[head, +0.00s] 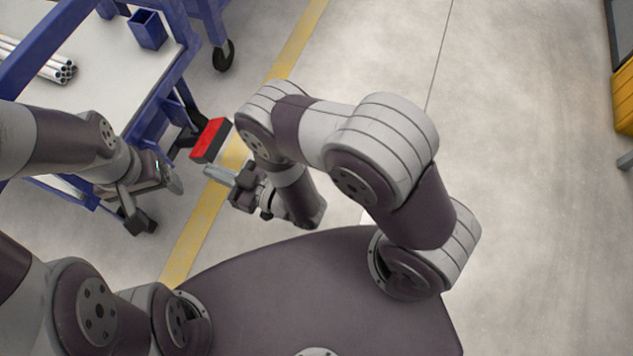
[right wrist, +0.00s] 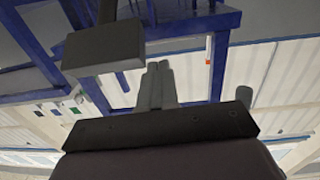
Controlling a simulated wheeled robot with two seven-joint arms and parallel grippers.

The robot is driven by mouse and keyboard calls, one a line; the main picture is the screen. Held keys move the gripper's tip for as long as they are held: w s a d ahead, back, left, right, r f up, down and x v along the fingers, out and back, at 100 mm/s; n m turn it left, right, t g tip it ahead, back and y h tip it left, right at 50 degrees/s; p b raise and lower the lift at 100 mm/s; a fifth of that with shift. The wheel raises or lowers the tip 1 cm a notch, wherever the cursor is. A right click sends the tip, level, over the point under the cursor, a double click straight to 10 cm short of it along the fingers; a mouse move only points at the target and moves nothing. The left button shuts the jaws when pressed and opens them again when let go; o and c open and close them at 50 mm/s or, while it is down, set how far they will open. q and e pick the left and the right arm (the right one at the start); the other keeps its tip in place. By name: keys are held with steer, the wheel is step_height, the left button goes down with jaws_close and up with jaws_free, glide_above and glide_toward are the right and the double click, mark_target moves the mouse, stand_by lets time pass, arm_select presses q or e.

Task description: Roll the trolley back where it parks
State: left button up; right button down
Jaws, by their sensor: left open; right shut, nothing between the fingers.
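The blue-framed trolley (head: 120,95) with a pale top stands at the left of the head view. A caster (head: 223,55) shows at its far side. A red and black block (head: 210,140) sticks out at its near right side, low down. My left gripper (head: 165,180) is open at the trolley's near edge; whether it touches the frame is unclear. My right gripper (head: 220,175) is shut and empty, just below the red and black block in the picture and apart from it. Its closed fingers (right wrist: 157,85) show in the right wrist view, with blue frame bars beyond.
White pipes (head: 45,65) and a blue holder (head: 147,30) are on the trolley's top. A yellow floor line (head: 200,225) runs beside it. A yellow unit (head: 624,95) stands at the far right. The grey floor (head: 530,180) between is clear.

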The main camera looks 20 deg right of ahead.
steer(key=shift+s+d, duration=0.3)
steer(key=shift+d, duration=0.05)
steer(key=shift+f, duration=0.1)
